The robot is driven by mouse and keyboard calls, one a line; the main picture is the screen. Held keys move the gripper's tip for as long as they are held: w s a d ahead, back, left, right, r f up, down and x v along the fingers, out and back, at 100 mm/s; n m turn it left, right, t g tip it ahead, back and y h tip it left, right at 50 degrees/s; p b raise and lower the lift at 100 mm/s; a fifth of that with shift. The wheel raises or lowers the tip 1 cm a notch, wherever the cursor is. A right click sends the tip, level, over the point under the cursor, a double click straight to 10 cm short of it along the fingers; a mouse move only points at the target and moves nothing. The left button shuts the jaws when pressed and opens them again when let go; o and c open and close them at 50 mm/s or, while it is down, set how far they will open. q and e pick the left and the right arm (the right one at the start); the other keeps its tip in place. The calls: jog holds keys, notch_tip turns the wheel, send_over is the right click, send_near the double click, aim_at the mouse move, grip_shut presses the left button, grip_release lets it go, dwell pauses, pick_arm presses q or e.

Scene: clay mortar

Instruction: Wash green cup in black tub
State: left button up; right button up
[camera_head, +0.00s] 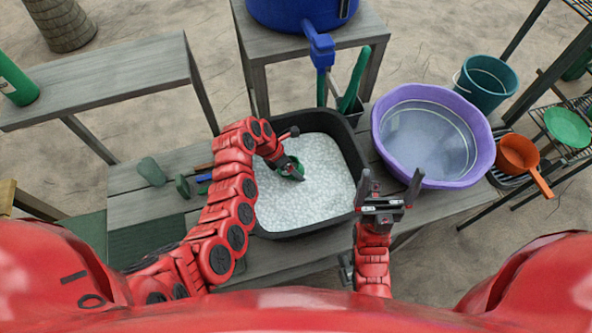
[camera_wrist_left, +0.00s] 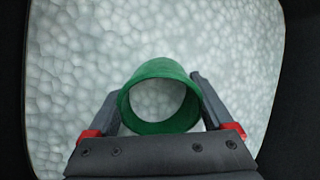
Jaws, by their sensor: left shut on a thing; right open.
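The black tub (camera_head: 356,157) stands on the grey wooden table and is filled with white foam. My left gripper (camera_head: 292,169) reaches over the tub from the left and is shut on the green cup (camera_head: 286,174). In the left wrist view the green cup (camera_wrist_left: 160,72) sits between the two fingers (camera_wrist_left: 160,95), with its round opening facing the camera and foam around it. I cannot tell how deep the cup sits in the foam. My right gripper (camera_head: 390,192) is open and empty, near the tub's right front corner and the purple basin.
A purple basin (camera_head: 481,160) with water stands right of the tub. Farther right are a teal bucket (camera_head: 486,82), an orange pan (camera_head: 518,153) and a rack with a green plate (camera_head: 567,127). A blue container (camera_head: 290,12) stands on a table behind. Small green items (camera_head: 151,171) lie left of the tub.

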pick_arm(q)
jog(key=shift+a, duration=0.45)
jog(key=shift+d, duration=1.3)
jog(key=shift+a, duration=1.3)
jog(key=shift+d+p, duration=0.3)
jog(key=shift+d, duration=1)
jog(key=shift+a, duration=1.3)
jog(key=shift+d, duration=0.65)
